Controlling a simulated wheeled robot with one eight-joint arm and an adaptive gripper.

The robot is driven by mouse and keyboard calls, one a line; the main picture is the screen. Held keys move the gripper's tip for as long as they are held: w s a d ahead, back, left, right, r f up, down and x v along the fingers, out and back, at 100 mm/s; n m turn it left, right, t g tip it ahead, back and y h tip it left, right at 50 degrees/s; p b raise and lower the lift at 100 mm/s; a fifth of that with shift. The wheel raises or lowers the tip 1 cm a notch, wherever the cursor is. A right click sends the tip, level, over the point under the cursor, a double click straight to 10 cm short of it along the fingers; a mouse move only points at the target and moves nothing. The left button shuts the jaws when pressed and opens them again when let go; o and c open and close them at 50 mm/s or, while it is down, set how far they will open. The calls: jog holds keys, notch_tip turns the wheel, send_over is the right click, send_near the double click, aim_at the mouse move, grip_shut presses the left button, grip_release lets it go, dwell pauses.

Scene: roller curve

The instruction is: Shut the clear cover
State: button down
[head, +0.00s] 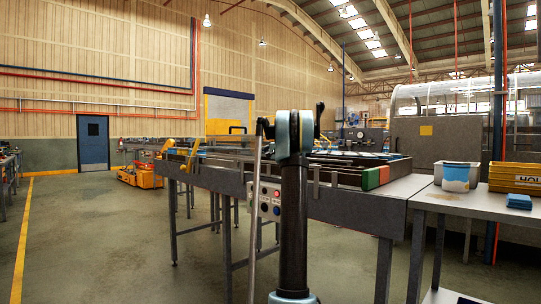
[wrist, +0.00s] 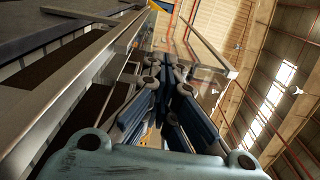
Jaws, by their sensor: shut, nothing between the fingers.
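A clear panel with a thin pale frame (wrist: 212,43), which looks like the clear cover, stands raised at an angle in the upper middle of the wrist view. The hall roof and wall show through it. My gripper (wrist: 167,68) is shut and empty, with its dark blue fingers pointing away from the camera. The fingers overlap the panel's lower part in the picture; I cannot tell whether they touch it. In the head view my upright arm hides most of the gripper, and I cannot make out the panel clearly there.
The roller conveyor (head: 330,202) runs behind my arm, with its rail (wrist: 62,98) close at left in the wrist view. A button box (head: 270,201) is on its side. The floor at left is open.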

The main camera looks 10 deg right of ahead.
aim_at(247, 141)
jog(key=x, duration=1.3)
jog(key=shift+w+a+r, duration=0.2)
jog(key=shift+a+r, duration=0.05)
jog(key=shift+a, duration=0.05)
